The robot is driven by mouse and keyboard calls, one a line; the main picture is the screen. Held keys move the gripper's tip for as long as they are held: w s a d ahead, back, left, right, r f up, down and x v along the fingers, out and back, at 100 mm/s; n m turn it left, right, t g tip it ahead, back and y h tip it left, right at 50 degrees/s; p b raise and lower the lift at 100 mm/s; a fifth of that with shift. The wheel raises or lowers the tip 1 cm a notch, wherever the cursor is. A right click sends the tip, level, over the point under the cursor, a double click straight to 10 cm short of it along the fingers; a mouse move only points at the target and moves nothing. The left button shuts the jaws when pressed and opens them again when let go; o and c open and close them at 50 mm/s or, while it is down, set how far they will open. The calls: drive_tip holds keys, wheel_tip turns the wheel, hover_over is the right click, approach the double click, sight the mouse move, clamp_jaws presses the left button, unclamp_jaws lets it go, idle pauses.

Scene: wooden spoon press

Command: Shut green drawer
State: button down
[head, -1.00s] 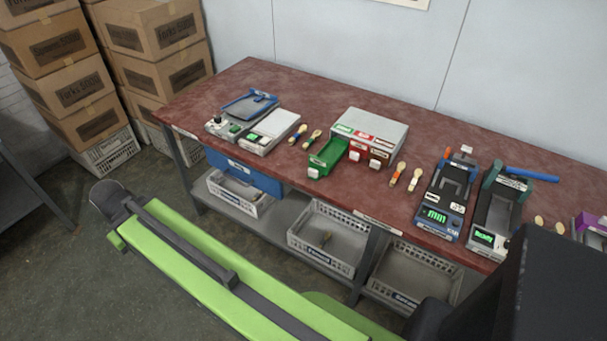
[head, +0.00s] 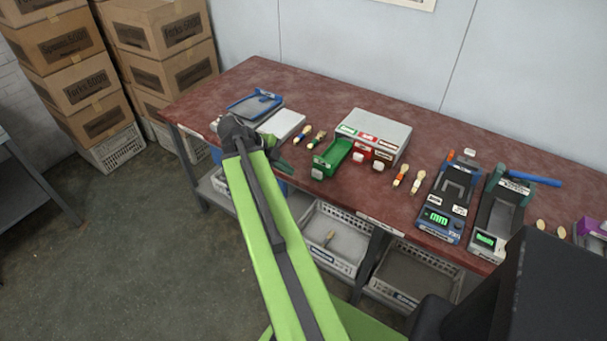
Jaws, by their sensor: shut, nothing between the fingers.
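The green drawer (head: 333,158) stands pulled out from the front of a small grey-white cabinet (head: 378,130) on the red-brown table. Its front, with a small white knob (head: 317,174), faces the table's front edge. The red and brown drawers beside it sit in the cabinet. My gripper (head: 282,166) is at the end of my green arm, left of the green drawer's front, with a small gap in the picture. It is shut and empty. Part of it is hidden behind my dark wrist.
Wooden spoons (head: 302,134) lie left of the cabinet, and more spoons (head: 400,177) lie to its right. A blue device (head: 451,195) and a grey one (head: 496,212) stand further right. My arm partly covers the left devices. Crates (head: 336,238) sit on the shelf below.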

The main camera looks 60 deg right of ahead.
drive_tip(key=b, duration=0.7)
approach(318, 180)
wheel_tip(318, 180, down, 4)
drive_tip(key=s+a, duration=0.2)
drive_tip(key=d, duration=0.3)
drive_tip(key=shift+w+d, duration=0.1)
drive_tip(key=shift+d, duration=0.6)
